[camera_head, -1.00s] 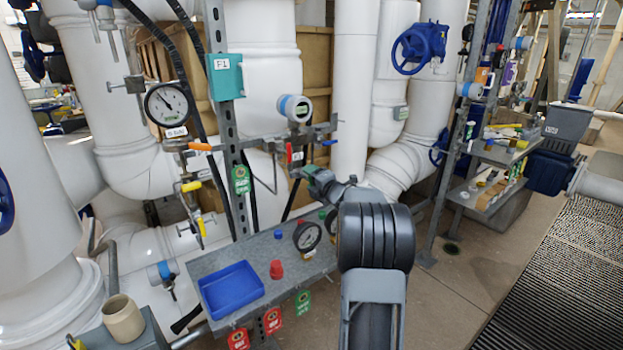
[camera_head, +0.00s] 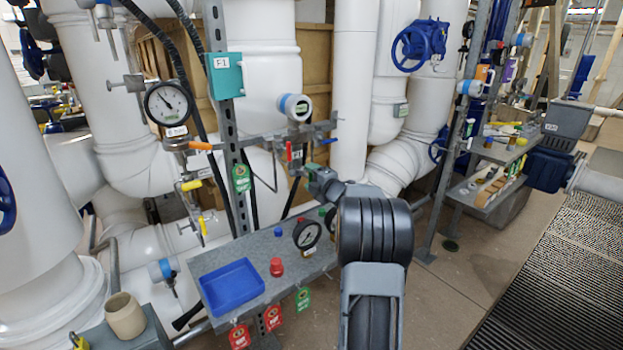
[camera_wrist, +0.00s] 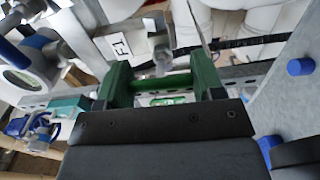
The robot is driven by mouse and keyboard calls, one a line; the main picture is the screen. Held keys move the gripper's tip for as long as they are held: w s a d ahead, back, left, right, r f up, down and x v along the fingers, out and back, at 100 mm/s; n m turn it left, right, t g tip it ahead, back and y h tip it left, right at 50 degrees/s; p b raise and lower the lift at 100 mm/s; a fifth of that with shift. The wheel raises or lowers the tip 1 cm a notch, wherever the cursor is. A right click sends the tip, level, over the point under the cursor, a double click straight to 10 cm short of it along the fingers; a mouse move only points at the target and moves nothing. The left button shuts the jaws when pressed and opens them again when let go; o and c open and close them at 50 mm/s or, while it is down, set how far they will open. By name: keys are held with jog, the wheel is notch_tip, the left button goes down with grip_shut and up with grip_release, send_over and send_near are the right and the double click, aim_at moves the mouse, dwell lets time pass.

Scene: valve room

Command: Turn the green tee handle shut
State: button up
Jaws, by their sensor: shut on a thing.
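In the wrist view the two dark green fingers of my gripper (camera_wrist: 160,72) stand either side of a brighter green bar. I take this bar to be the green tee handle (camera_wrist: 162,84). My gripper is shut on it. In the head view my gripper (camera_head: 317,178) reaches in at the pipe rack behind the grey shelf, right of the upright post. The handle is hidden there by the gripper and my arm. The handle's stem and exact angle cannot be told.
A red lever (camera_head: 290,151) and a blue-capped transmitter (camera_head: 295,106) sit close above the gripper. The grey shelf (camera_head: 245,312) below bears a blue tray (camera_head: 231,286), a red knob (camera_head: 277,267) and a gauge (camera_head: 307,235). The perforated post (camera_head: 229,127) stands left.

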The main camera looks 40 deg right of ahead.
jog(key=o, duration=0.9)
jog(key=s, duration=1.3)
jog(key=shift+s+d+b, duration=0.15)
jog(key=shift+s+b, duration=0.15)
jog(key=shift+s, duration=0.1)
